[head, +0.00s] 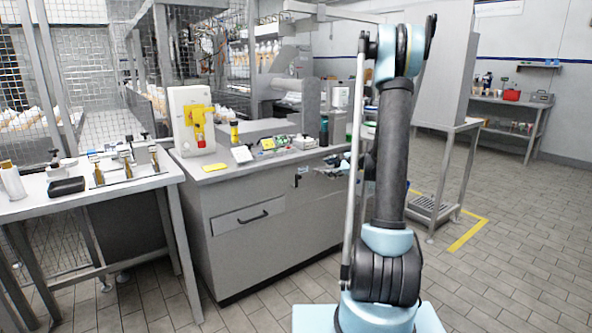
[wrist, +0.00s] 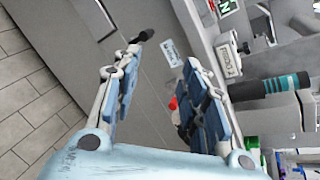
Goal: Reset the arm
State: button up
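My arm (head: 393,150) rises from its pale blue base and bends at the top. My gripper (wrist: 162,57) shows in the wrist view with its two fingers spread apart, and nothing is visibly clamped between them. A small red thing (wrist: 173,103) shows beside the inner side of the right finger, partly hidden by it; I cannot tell what it is. In the head view my gripper (head: 335,163) is small and partly behind the arm, near the right end of the grey counter (head: 240,225).
A metal stand (head: 447,150) is behind my arm. Tiled floor (head: 520,260) is open at right.

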jog(key=s+a+r+n+g+h, duration=0.2)
jog(key=s+n, duration=0.3)
jog(key=s, duration=0.7)
jog(key=s+a+r+n+g+h, duration=0.2)
jog(key=s+n, duration=0.3)
jog(key=s, duration=0.8)
jog(key=s+d+f+n+g+h, duration=0.1)
jog(key=s+d+f+n+h, duration=0.1)
jog(key=s, duration=0.6)
jog(key=s+d+f+n+g+h, duration=0.1)
jog(key=s+d+f+n+h, duration=0.1)
jog(key=s, duration=0.7)
jog(key=s+d+f+n+g+h, duration=0.1)
jog(key=s+d+f+n, duration=0.2)
jog(key=s, duration=0.5)
jog(key=shift+s+d+f+n+h, duration=0.3)
jog(key=shift+d+f+n+h, duration=0.1)
jog(key=shift+d+n, duration=0.15)
